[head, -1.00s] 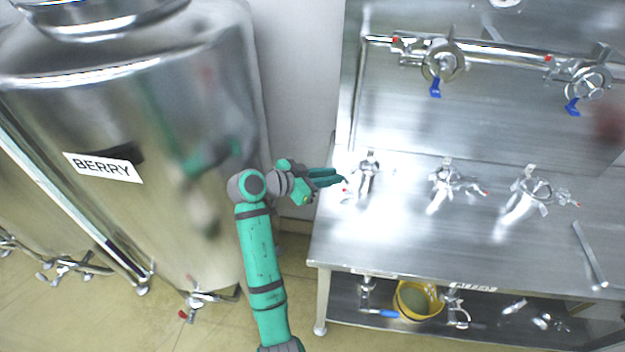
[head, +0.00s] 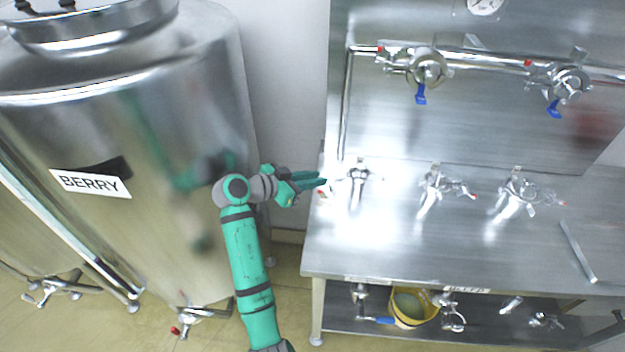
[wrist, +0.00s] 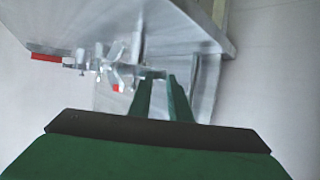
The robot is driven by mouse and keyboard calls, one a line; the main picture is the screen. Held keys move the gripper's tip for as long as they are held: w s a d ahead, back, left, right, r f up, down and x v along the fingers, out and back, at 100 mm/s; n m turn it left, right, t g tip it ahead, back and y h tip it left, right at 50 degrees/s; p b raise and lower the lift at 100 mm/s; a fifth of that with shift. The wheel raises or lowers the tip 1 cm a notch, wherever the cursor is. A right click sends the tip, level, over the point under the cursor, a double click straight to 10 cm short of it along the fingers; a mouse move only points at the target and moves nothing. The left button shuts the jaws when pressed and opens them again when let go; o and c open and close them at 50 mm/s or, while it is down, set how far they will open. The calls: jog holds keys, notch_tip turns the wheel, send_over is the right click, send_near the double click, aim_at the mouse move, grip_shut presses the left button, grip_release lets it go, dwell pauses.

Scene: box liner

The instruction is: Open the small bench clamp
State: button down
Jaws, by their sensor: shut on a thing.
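The leftmost bench clamp (head: 357,173) is a small shiny metal fitting near the left end of the steel bench. A small red tip (head: 322,193) shows at its left, just under my fingers. My gripper (head: 325,182) reaches in from the left at the bench's left edge. In the wrist view, my two green fingers (wrist: 162,76) are close together beside metal clamp parts (wrist: 126,72), with a red tip (wrist: 117,88) nearby. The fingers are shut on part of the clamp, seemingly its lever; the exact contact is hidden.
Two more clamps, a middle one (head: 434,184) and a right one (head: 519,190), stand on the steel bench (head: 400,240). A pipe with blue-handled valves (head: 421,95) runs above. The BERRY tank (head: 150,240) stands close left of my arm. A yellow bucket (head: 431,318) sits below.

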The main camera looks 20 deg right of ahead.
jog(key=shift+d, duration=0.85)
jog(key=c, duration=1.9)
grip_release()
jog(key=shift+f, duration=0.1)
jog(key=shift+c, duration=0.2)
jog(key=w+v, duration=0.1)
jog(key=v, duration=0.8)
jog(key=shift+a, duration=0.25)
jog(key=shift+f, duration=0.15)
